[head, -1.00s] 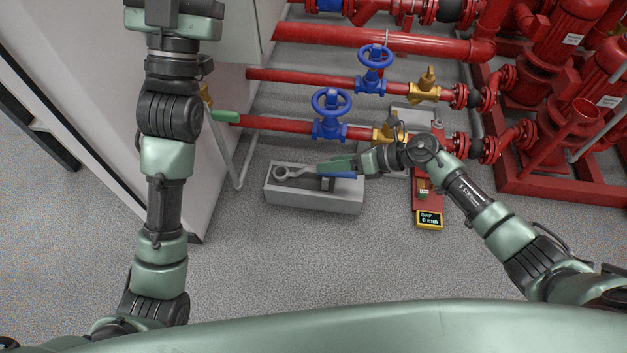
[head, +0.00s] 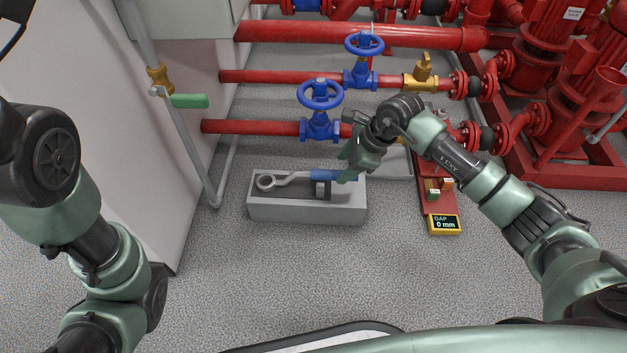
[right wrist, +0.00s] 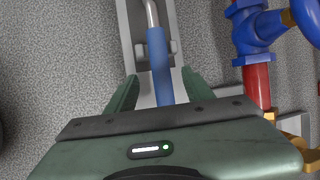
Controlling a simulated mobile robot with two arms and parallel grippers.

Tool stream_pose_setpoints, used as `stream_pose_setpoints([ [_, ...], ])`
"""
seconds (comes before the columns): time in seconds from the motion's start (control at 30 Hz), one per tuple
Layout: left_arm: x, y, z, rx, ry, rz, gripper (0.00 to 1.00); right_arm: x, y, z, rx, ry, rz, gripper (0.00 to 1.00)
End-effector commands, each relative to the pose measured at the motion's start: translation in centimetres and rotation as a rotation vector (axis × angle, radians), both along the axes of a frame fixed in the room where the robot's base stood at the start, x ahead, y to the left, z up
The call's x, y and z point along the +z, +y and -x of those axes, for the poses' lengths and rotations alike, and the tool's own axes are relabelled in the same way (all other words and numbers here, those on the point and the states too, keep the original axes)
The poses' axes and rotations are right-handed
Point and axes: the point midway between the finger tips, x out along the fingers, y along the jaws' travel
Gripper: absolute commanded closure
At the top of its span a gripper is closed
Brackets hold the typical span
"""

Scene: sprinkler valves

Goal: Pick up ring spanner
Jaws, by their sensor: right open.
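The ring spanner (head: 292,178) has a grey ring end at the left and a blue handle at the right. It lies in a grey open box on the floor, its handle over a small raised support (head: 322,189). My right gripper (head: 347,167) is open at the handle end of the spanner. In the right wrist view, the blue handle (right wrist: 159,55) runs between the two open fingers of my gripper (right wrist: 159,76), with a gap on each side. Part of the handle is hidden in the head view. My left gripper is out of view.
The grey box (head: 300,213) stands in front of red pipes with blue handwheel valves (head: 320,95). A red plate with a yellow gap display (head: 444,223) lies right of it. A green-handled valve (head: 188,101) is at the left. Floor in front is clear.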

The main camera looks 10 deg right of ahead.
Motion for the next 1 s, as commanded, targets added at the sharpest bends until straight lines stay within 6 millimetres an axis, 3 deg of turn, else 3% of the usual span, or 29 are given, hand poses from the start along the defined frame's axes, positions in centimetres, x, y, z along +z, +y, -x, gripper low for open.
stream_pose_setpoints([
  [0.03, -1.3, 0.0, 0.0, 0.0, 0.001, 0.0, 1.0, -1.1, 0.5, -0.3, 0.001, -0.001, -0.004, 0.48],
  [0.23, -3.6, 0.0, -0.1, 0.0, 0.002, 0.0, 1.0, -3.2, 1.5, -1.1, 0.0, 0.001, -0.003, 0.48],
  [0.63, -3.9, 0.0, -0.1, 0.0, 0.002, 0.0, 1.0, -3.7, 1.8, -1.4, 0.0, 0.001, -0.001, 0.48],
  [0.8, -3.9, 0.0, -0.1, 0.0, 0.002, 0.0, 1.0, -3.7, 1.8, -1.4, -0.001, 0.001, -0.002, 0.95],
  [0.83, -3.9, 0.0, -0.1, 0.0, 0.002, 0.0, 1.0, -3.7, 1.8, -1.4, -0.001, 0.001, -0.002, 1.0],
  [1.0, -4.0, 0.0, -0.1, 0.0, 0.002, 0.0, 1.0, -3.7, 1.8, -1.4, -0.001, 0.001, -0.002, 1.0],
])
